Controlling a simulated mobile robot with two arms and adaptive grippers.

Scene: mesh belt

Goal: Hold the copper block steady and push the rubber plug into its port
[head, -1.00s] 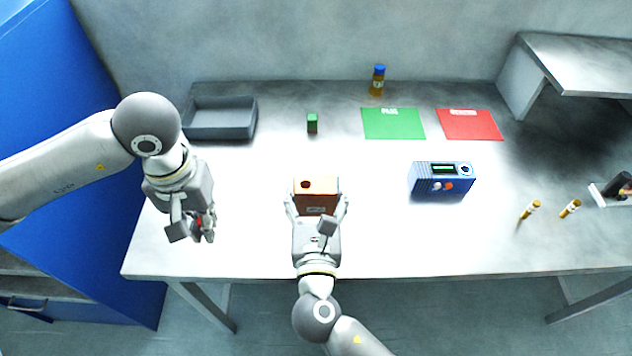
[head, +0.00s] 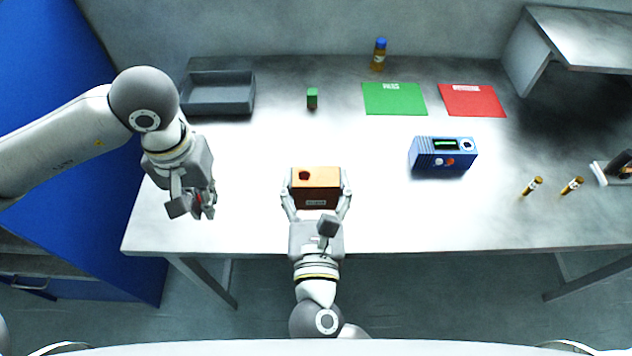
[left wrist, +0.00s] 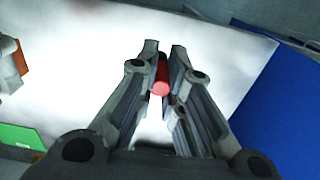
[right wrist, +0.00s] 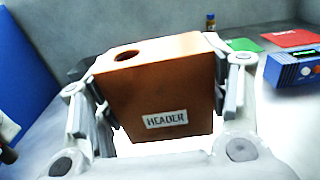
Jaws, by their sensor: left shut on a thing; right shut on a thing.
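The copper block (head: 318,178) stands at the front middle of the table. It has a dark round port in the left part of its top face and a "HEADER" label on its front, clear in the right wrist view (right wrist: 160,85). My right gripper (head: 317,190) is shut on the block, one finger on each side. My left gripper (head: 205,205) is at the table's front left, well left of the block. It is shut on the red rubber plug (left wrist: 161,78), which shows between the fingertips in the left wrist view. The plug is apart from the block.
A grey tray (head: 217,108), a small green block (head: 312,98), a blue-capped bottle (head: 379,55), and green (head: 394,110) and red (head: 472,101) mats lie behind. The table between my left gripper and the block is clear.

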